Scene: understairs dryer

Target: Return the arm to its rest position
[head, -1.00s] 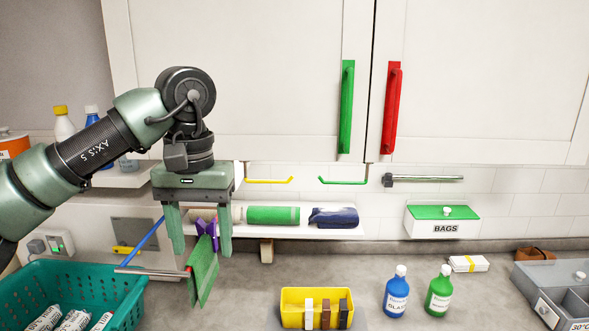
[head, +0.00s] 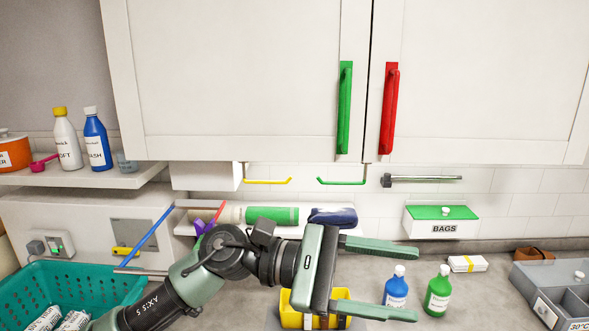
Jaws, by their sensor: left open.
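My left arm comes in from the lower left, low over the counter. The wrist hides part of the shelf and the place where a green cloth hung. A purple clip (head: 203,227) shows just above the wrist. My right gripper is not in view.
A teal basket (head: 100,281) with white rolled items stands at the left. A green bottle (head: 438,290), a BAGS box (head: 441,221) and a grey divided tray (head: 552,284) are to the right. Wall cabinets with a green handle (head: 345,108) and a red handle (head: 389,108) hang above.

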